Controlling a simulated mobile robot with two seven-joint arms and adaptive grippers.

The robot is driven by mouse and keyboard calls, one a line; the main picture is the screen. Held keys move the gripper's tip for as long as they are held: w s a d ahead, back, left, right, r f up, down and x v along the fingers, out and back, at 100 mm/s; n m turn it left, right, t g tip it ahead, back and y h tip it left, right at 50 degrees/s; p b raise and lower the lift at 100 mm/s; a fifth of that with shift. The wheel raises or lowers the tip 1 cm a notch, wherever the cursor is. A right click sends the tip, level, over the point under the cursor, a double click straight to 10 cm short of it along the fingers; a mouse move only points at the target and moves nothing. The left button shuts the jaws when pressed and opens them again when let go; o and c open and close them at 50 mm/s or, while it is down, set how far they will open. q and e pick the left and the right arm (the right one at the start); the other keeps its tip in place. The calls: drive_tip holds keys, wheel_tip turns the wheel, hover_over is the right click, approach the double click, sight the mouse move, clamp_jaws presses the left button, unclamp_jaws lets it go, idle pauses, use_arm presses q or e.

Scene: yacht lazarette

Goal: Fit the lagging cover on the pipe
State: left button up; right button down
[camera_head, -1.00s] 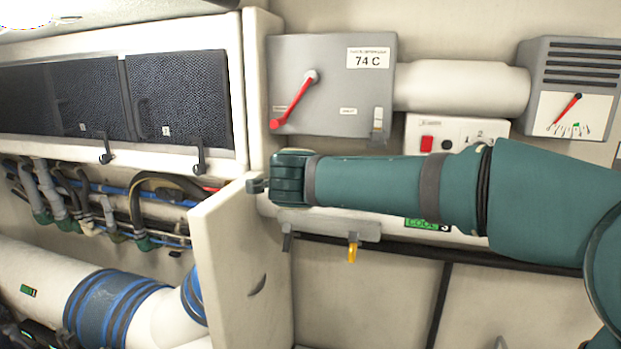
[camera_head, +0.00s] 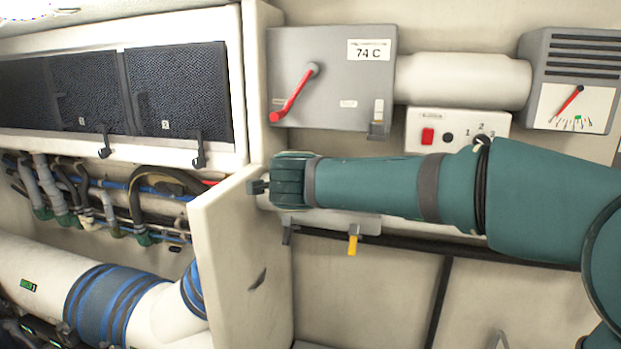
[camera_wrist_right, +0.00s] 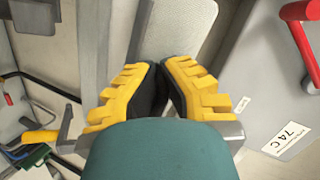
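In the head view, a wide white pipe (camera_head: 35,262) runs along the lower left. Blue-and-dark banded sleeves wrap around it; the larger one (camera_head: 103,298) may be the lagging cover, but I cannot tell. My right gripper (camera_head: 258,187) reaches in from the right and stops at the upright cream partition (camera_head: 228,250). It looks narrow there, with nothing visible held. In the right wrist view, my right gripper's yellow-backed fingers (camera_wrist_right: 163,85) converge on dark pads close together, with no object seen between them. My left gripper is not in view.
A grey box (camera_head: 335,80) with a red lever (camera_head: 295,93) reads 74 C. A white cylinder (camera_head: 462,82) joins it to a gauge box (camera_head: 572,85). A switch panel (camera_head: 440,128) sits below. Hoses and mesh-fronted lockers (camera_head: 180,95) are at left.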

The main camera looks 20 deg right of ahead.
drive_tip(key=shift+r+p, duration=0.1)
drive_tip(key=shift+p, duration=0.35)
idle(0.9)
drive_tip(key=shift+f+b, duration=1)
drive_tip(key=shift+f, duration=0.7)
idle(0.5)
drive_tip(key=c, duration=1.1)
unclamp_jaws()
drive_tip(key=shift+o, duration=0.2)
drive_tip(key=shift+s+f, duration=0.1)
drive_tip(key=v, duration=1.2)
